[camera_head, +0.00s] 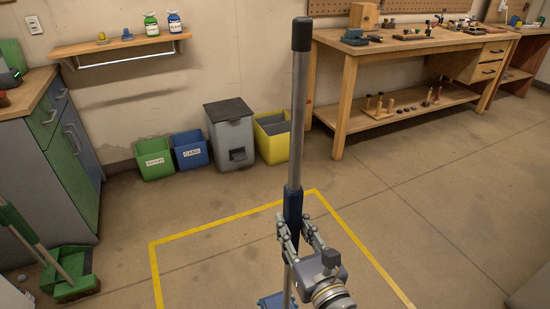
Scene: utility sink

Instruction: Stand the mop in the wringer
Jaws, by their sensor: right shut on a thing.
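The mop (299,120) stands nearly upright in the middle of the view, with a grey pole, a black end cap and a blue collar. A blue part shows at its lower end at the bottom edge; the rest is cut off. My right gripper (296,232) is shut on the pole around the lower end of the blue collar. A yellow bin (272,147) with a grey inner part stands by the back wall, left of the pole and beyond it. I cannot tell whether that grey part is the wringer. My left gripper is not in view.
A grey bin with a black lid (232,134), a blue bin (190,152) and a green bin (154,160) line the wall. A wooden workbench (345,88) stands right. A green dustpan (75,272) lies left. The yellow-taped floor area (215,262) looks mostly clear.

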